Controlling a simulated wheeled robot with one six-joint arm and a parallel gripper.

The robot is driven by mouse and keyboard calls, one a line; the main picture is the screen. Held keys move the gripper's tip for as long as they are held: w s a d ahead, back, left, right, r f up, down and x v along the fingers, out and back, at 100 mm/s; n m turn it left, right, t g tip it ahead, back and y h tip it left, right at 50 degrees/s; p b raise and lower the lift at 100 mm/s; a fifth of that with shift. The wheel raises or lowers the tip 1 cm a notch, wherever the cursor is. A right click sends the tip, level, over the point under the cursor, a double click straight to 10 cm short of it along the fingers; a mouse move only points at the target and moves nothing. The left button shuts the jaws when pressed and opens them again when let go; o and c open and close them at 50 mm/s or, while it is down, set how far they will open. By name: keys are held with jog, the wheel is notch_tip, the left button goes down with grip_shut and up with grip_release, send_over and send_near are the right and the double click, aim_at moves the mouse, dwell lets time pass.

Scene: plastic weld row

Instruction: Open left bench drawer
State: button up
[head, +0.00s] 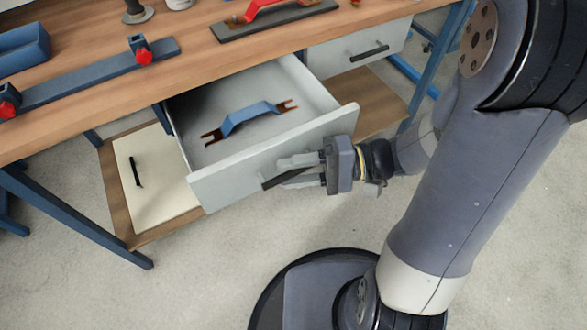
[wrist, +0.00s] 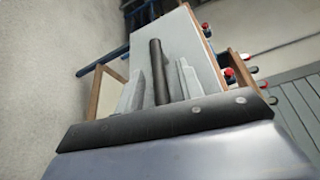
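The left bench drawer (head: 262,157) is pulled well out from under the bench in the head view, its pale grey front facing me. A blue bridge-shaped part with brown forked ends (head: 245,117) lies inside it. The drawer's black bar handle (head: 272,183) is partly hidden by my gripper (head: 297,170). In the wrist view the handle (wrist: 160,72) runs between the two fingers of my gripper (wrist: 162,88). The fingers stand on either side of the bar, with gaps seeming to show beside it.
A second drawer (head: 362,50), shut, sits at the right. The wooden bench top (head: 185,77) holds a blue rail with red knobs (head: 110,75) and a red part on a dark plate (head: 272,22). Below are a cream panel (head: 160,172) and blue legs. The floor in front is clear.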

jog(key=w+d+p, duration=0.1)
jog(key=d, duration=0.9)
jog(key=shift+w+d+r+p, duration=0.25)
jog(key=shift+w+r+p, duration=0.1)
jog(key=shift+r, duration=0.05)
jog(key=shift+a, duration=0.1)
jog(key=a, duration=0.3)
jog(key=s+a+b, duration=0.1)
jog(key=a, duration=0.6)
jog(key=shift+s+a+f+b, duration=0.3)
jog(key=shift+s+f+b, duration=0.1)
jog(key=shift+w, duration=0.15)
